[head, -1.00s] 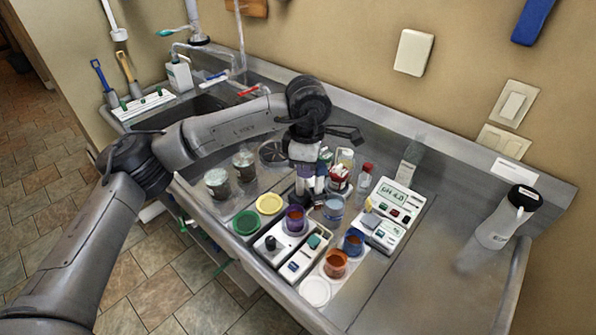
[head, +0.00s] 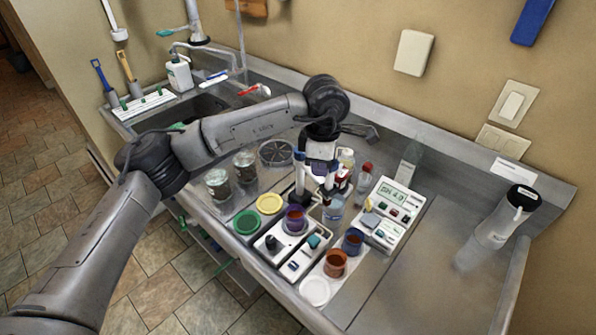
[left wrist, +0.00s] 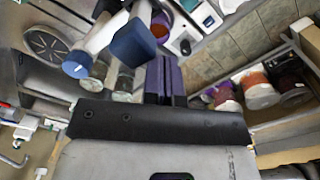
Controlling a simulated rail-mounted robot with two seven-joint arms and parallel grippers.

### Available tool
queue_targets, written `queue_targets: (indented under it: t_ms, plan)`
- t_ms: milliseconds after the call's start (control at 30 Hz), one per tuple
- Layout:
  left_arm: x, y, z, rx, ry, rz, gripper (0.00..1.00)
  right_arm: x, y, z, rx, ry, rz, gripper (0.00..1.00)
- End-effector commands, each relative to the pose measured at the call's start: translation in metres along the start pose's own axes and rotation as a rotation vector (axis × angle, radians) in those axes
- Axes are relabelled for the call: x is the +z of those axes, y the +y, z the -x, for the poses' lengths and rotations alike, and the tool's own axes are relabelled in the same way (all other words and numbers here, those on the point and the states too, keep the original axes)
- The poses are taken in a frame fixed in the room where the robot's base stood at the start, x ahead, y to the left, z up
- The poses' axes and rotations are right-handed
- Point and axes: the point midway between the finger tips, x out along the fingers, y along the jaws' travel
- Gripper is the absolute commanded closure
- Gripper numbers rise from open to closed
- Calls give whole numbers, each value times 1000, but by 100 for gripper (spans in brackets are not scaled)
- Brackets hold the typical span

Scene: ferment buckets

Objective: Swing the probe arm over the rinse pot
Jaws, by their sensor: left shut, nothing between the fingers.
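My left gripper (head: 316,186) points down over the middle of the sink-side counter, just behind the purple cup (head: 295,218). Its fingers are shut and empty; in the left wrist view the purple-tinted fingers (left wrist: 165,78) are together. A dark blue block (left wrist: 133,45) and a white tube with a blue end (left wrist: 76,68), which look like parts of the probe arm, are close beside the fingers. In the head view my gripper partly covers them. A clear beaker with bluish liquid (head: 333,208) stands just right of the fingers; I cannot tell whether it is the rinse pot. My right gripper is out of view.
A pH meter (head: 388,213) reading 4.0 stands to the right. Two glass jars (head: 245,165) stand left. The counter's right side is mostly clear.

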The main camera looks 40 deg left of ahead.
Motion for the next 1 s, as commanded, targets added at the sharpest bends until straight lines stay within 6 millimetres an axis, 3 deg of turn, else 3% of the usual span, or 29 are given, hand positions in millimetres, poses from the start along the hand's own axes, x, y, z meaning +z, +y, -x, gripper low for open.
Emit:
queue_targets:
  t_ms: [567,1000]
  plan:
    - [23,17,1,-1,1,1,100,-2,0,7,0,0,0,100]
    - [16,11,-1,-1,0,0,100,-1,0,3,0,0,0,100]
